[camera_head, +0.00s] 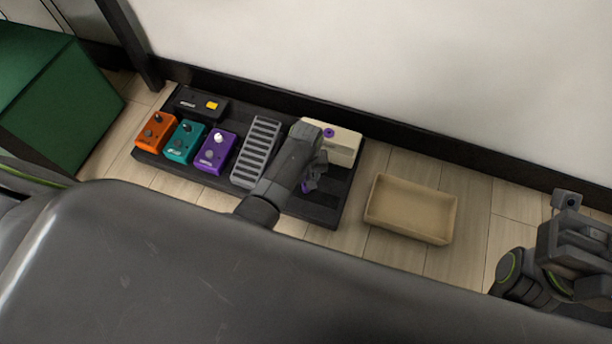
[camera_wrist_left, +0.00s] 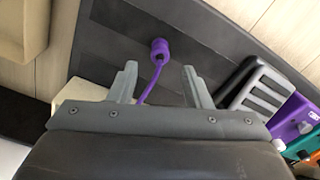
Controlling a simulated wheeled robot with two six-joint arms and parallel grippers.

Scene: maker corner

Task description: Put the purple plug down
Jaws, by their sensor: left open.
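The purple plug (camera_wrist_left: 159,47) shows in the left wrist view just past my fingertips, over the dark pedalboard (camera_wrist_left: 110,35), where it appears to lie. Its purple cable (camera_wrist_left: 151,82) runs back between the fingers. My left gripper (camera_wrist_left: 158,75) is open, with a gap on both sides of the cable, and holds nothing. In the head view my left gripper (camera_head: 318,172) is low over the right part of the pedalboard (camera_head: 327,212) and mostly hides the plug; a bit of purple (camera_head: 306,187) shows beside it. My right gripper (camera_head: 572,245) is at the right edge, its jaws unclear.
A cream pedal (camera_head: 345,148) with a purple spot stands behind my left gripper. A grey ridged pedal (camera_head: 257,150) and purple (camera_head: 211,157), teal (camera_head: 184,146) and orange (camera_head: 153,133) pedals stand to its left. An empty tan tray (camera_head: 410,207) sits right of the board.

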